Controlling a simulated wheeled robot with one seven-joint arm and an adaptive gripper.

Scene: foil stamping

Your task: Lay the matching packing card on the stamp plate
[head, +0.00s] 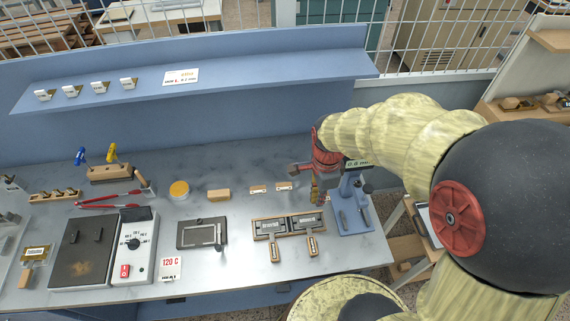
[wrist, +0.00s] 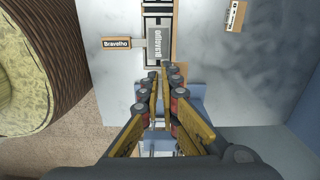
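Two small tan cards with white labels lie on the bench in the head view, a left card (head: 258,189) and a right card (head: 284,186). The right card also shows in the wrist view (wrist: 235,16); its label is too small to read. A blue press (head: 353,218) stands at the bench's right end, partly behind my arm; I cannot make out its plate clearly. My gripper (head: 315,197) points down just left of the press, above the bench. In the wrist view its fingertips (wrist: 162,78) are close together; I cannot tell if anything thin is between them.
A framed plate (head: 202,233), a hot plate (head: 80,250) and a dial controller (head: 134,246) lie farther left. The blue shelf (head: 230,69) runs behind.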

